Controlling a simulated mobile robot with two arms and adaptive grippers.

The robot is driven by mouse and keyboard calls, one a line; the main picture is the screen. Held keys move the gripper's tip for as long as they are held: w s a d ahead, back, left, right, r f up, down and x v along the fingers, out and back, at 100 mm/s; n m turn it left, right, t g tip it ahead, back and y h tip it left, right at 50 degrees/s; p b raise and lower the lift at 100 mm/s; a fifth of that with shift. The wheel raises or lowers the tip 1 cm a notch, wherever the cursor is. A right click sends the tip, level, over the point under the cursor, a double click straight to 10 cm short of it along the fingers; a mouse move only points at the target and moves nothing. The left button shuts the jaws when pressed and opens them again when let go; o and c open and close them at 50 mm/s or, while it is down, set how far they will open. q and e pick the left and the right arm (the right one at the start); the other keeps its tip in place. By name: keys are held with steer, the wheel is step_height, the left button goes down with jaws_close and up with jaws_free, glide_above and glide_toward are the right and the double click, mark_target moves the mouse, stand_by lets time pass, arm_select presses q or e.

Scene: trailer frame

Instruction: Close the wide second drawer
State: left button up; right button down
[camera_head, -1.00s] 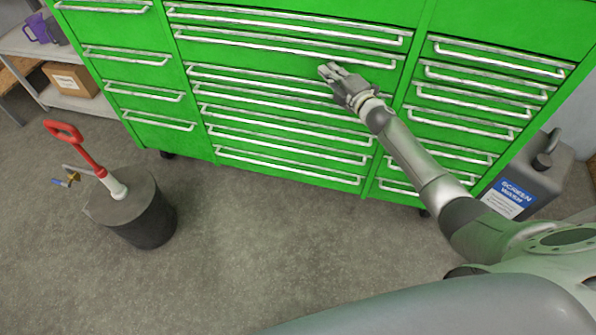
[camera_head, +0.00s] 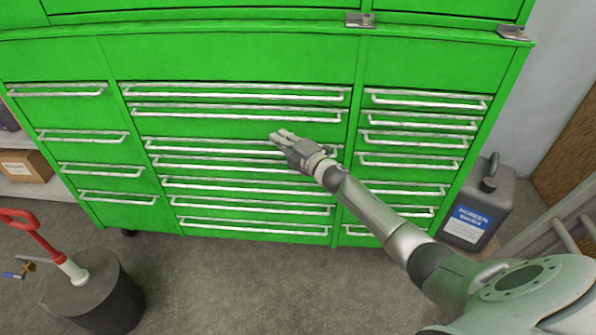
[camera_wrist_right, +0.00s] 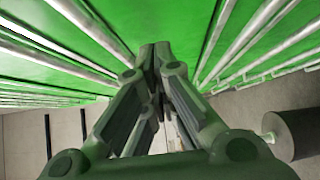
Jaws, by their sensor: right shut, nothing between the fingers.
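The green cabinet's middle column has several wide drawers with long metal handles. The wide second drawer (camera_head: 215,127) is the second from the top, with its handle (camera_head: 235,114) along its upper edge. It looks flush with its neighbours; no gap shows in the head view. My right gripper (camera_head: 281,136) is shut and empty, with its fingertips at the lower right part of this drawer's front, below the handle. In the right wrist view, the closed fingertips (camera_wrist_right: 157,52) point at the green front between handles; I cannot tell if they touch it. My left gripper is out of view.
Narrow drawers (camera_head: 85,150) flank the wide ones on the left, and more (camera_head: 410,145) on the right. A grey jug (camera_head: 485,205) stands right of the cabinet. A dark cylinder (camera_head: 95,295) with a red-handled tool stands at the lower left.

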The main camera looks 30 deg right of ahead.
steer(key=shift+s+d, duration=1)
steer(key=shift+s, duration=3.95)
steer(key=s+f+m+g+h+p, duration=0.1)
steer(key=s+f+m+g, duration=0.15)
steer(key=s+f, duration=0.6)
steer(key=s+f+m+g+h, duration=0.2)
steer(key=s+f+m, duration=0.15)
steer(key=f, duration=0.95)
steer(key=s+f+m+g+h+p, duration=0.1)
steer(key=s+f+m+g, duration=0.3)
steer(key=f, duration=0.7)
arm_select(q)
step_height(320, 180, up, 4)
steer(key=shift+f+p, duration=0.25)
steer(key=shift+p, duration=0.45)
arm_select(e)
steer(key=s+a+f+m+g, duration=0.2)
steer(key=s+a+f, duration=0.2)
steer(key=s, duration=0.9)
steer(key=s+a+f+m+g, duration=0.3)
steer(key=s+f, duration=0.5)
steer(key=s, duration=0.4)
steer(key=s+a+f+m+g, duration=0.2)
steer(key=s+a+f+g, duration=0.1)
steer(key=s, duration=1)
step_height(320, 180, down, 3)
steer(key=shift+s+a+r+m+y, duration=0.1)
steer(key=shift+s+a+m+y, duration=0.25)
steer(key=shift+a, duration=0.5)
